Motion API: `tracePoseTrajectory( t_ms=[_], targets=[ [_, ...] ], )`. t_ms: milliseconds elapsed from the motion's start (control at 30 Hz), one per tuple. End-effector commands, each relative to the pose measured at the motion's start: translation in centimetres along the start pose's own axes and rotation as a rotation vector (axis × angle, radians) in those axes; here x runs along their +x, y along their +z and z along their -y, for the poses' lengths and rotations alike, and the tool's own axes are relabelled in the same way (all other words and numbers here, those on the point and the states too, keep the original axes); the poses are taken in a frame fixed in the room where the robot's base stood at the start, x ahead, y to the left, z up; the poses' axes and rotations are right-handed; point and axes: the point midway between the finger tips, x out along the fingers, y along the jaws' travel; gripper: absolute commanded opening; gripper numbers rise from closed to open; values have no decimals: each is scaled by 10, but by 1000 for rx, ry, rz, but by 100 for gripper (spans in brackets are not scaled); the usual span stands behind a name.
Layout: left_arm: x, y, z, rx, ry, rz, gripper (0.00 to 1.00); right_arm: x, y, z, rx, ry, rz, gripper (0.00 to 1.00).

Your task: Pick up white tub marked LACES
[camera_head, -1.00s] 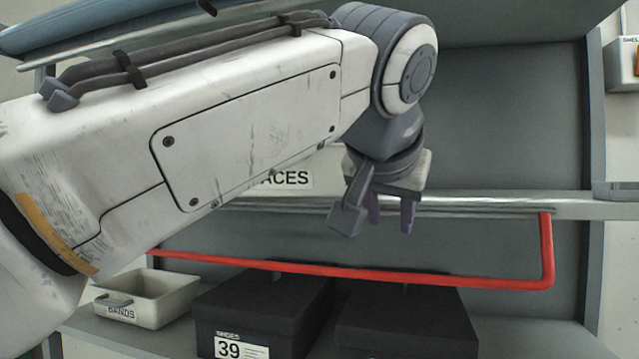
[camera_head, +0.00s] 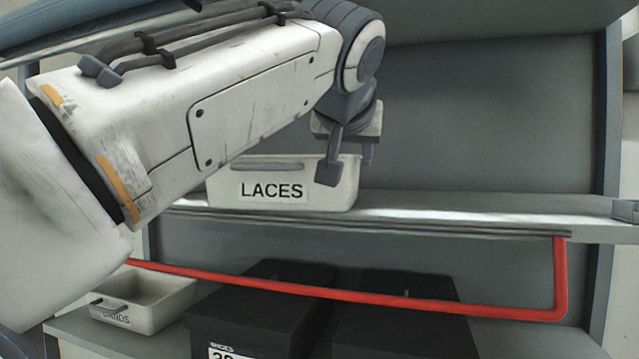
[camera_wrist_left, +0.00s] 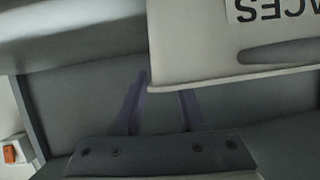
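The white tub marked LACES (camera_head: 285,190) stands upright on the upper shelf, its label facing me. My left forearm covers part of its left side in the head view. My left gripper (camera_head: 367,155) points down at the tub's right end, close to the rim. In the left wrist view the gripper's two purple fingers (camera_wrist_left: 163,92) are spread apart with nothing visible gripped between them. The tub (camera_wrist_left: 200,45) fills the upper right there, and its rim overlaps one fingertip. I cannot tell whether they touch. My right gripper is not in view.
A red bar (camera_head: 400,302) runs below the upper shelf's front edge (camera_head: 480,222). On the lower shelf are a white BANDS tub (camera_head: 150,300) and dark shoe boxes (camera_head: 265,315). The upper shelf right of the LACES tub is clear.

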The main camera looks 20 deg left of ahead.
Motion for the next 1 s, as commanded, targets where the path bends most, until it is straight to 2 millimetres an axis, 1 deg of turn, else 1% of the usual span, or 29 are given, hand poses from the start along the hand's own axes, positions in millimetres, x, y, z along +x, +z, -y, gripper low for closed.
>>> tracePoseTrajectory(
  t_ms=[33,100,233,333,533,567,600,633,667,1000],
  targets=[
    [7,-1,0,1,-3,6,40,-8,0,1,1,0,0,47],
    [17,0,-1,2,-2,4,40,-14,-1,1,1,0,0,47],
    [34,1,-3,1,1,3,40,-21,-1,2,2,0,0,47],
    [40,3,-3,0,3,1,40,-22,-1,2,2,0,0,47],
    [40,4,-4,1,4,1,40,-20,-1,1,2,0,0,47],
    [40,4,-4,1,4,1,32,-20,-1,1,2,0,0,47],
    [40,4,-4,1,4,1,17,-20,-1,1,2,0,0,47],
    [40,4,-4,1,4,1,6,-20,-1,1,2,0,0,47],
    [40,4,-4,1,4,1,0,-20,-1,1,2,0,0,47],
    [40,3,-4,1,4,0,0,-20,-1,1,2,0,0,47]
  ],
)
